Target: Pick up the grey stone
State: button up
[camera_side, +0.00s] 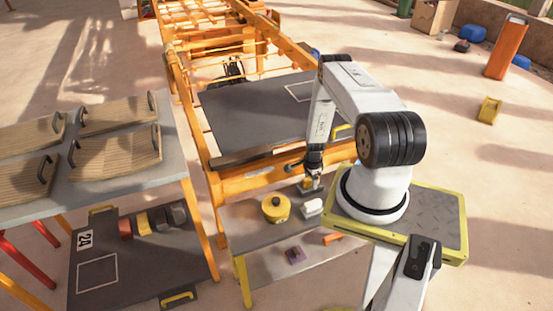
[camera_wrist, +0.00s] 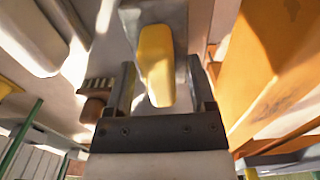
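A short row of small blocks lies on the dark lower panel (camera_side: 97,262) at the left. In it are a red block (camera_side: 126,230), a yellow block (camera_side: 143,222), and two grey pieces, one mid grey (camera_side: 160,220) and one darker (camera_side: 178,213). I cannot tell which grey piece is the stone. My gripper (camera_side: 311,183) points down over the small bench, far to the right of that row. In the wrist view its two fingers (camera_wrist: 163,85) are apart. A yellow piece (camera_wrist: 156,62) on a grey base shows between them, with gaps on both sides.
A round yellow part (camera_side: 276,208) and a white block (camera_side: 312,207) sit on the bench near my gripper. Wooden trays with handles (camera_side: 115,150) cover the table above the dark panel. An orange frame (camera_side: 205,180) with a dark plate stands behind.

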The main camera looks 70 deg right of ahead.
grip_shut()
jog(key=shift+r, duration=0.15)
jog(key=shift+r, duration=4.9)
